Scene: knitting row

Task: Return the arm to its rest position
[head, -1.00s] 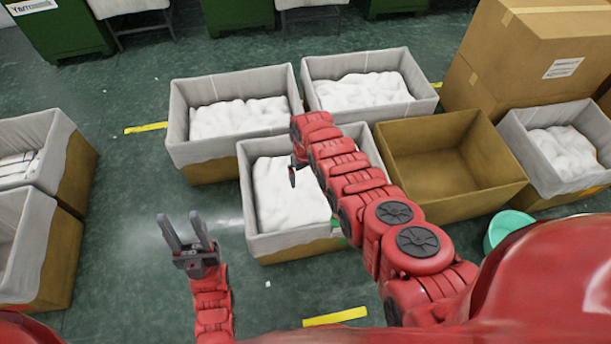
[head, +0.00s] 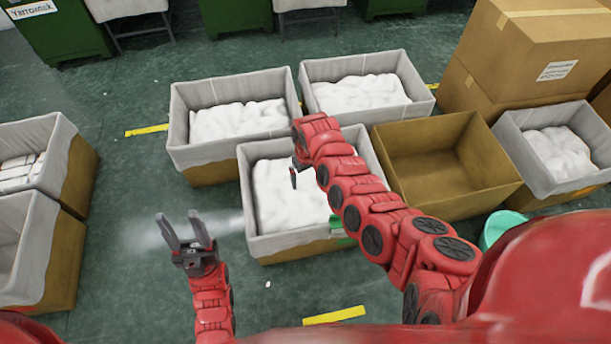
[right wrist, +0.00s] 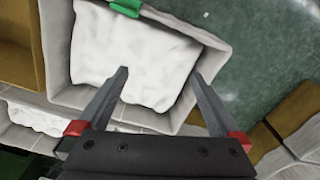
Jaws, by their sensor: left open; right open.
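My right arm (head: 375,205) reaches from the lower right over the near middle lined box (head: 262,246). My right gripper (head: 295,172) points down above that box and is partly hidden by the arm. In the right wrist view the right gripper (right wrist: 165,95) is open and empty, with white contents (right wrist: 140,50) of a lined box below it. A green thing (right wrist: 126,6) lies at that box's edge, and it shows in the head view (head: 342,230) beside the arm. My left gripper (head: 187,235) is open and empty above the bare floor at lower left.
Two lined boxes with white contents stand behind, at left (head: 178,130) and right (head: 310,88). An empty brown box (head: 440,165) is right of the arm, near a teal bin (head: 500,228). Large cartons (head: 535,50) stack at back right. Floor around the left gripper is clear.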

